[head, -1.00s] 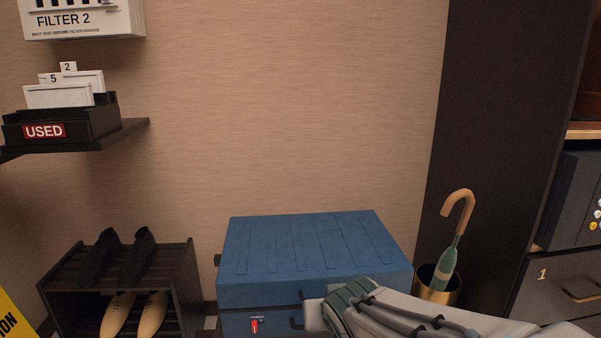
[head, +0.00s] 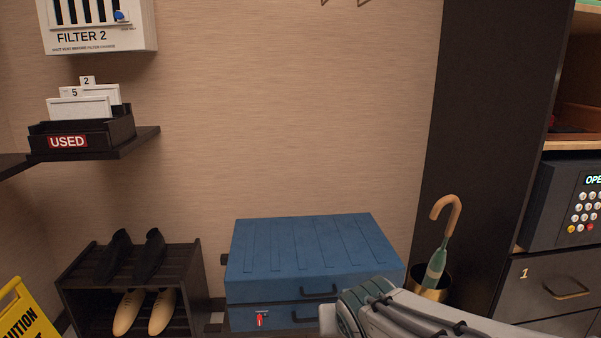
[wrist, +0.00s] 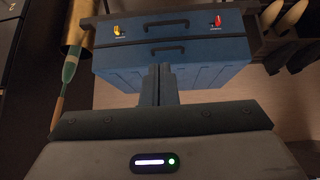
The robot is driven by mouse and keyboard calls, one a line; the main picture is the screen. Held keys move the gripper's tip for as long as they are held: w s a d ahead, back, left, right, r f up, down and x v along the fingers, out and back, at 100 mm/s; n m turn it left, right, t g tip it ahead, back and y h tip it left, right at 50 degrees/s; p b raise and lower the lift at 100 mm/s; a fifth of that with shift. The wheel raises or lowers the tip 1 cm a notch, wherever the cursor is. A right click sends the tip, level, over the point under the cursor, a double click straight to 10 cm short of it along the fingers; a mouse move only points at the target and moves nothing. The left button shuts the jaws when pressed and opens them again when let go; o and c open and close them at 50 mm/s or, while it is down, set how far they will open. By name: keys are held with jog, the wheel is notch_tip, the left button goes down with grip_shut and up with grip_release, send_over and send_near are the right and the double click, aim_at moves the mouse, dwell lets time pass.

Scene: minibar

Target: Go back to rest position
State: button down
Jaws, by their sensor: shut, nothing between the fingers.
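My gripper shows in the wrist view (wrist: 160,85). Its two dark fingers are together with nothing between them. In that view the fingers overlap the blue case (wrist: 190,48), which has two handles and a yellow and a red latch. In the head view the blue case (head: 305,250) stands against the wall. My arm comes in from the lower right of the head view, in front of the case's right side. My fingertips are not visible in the head view.
An umbrella (head: 437,260) stands in a brass holder (head: 431,290) right of the case. A shoe rack (head: 192,270) is at the left, with a yellow caution sign (head: 25,318) beside it. A shelf holds the USED tray (head: 105,133). A safe (head: 550,205) sits above a drawer (head: 545,285) at right.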

jog(key=s+d+r+g+p, duration=0.1)
jog(key=s+d+r+p, duration=0.1)
jog(key=s+r+p, duration=0.2)
jog(key=s+d+r+g+p, duration=0.2)
jog(key=s+r+p, duration=0.2)
jog(key=r+p, duration=0.7)
jog(key=s+d+r+m+g+p, duration=0.1)
jog(key=s+d+r+g+p, duration=0.1)
jog(key=s+r+p, duration=0.2)
notch_tip(320, 180, up, 3)
jog(key=p, duration=0.4)
jog(key=shift+d+r, duration=0.15)
jog(key=shift+d, duration=0.2)
jog(key=shift+w+a, duration=0.1)
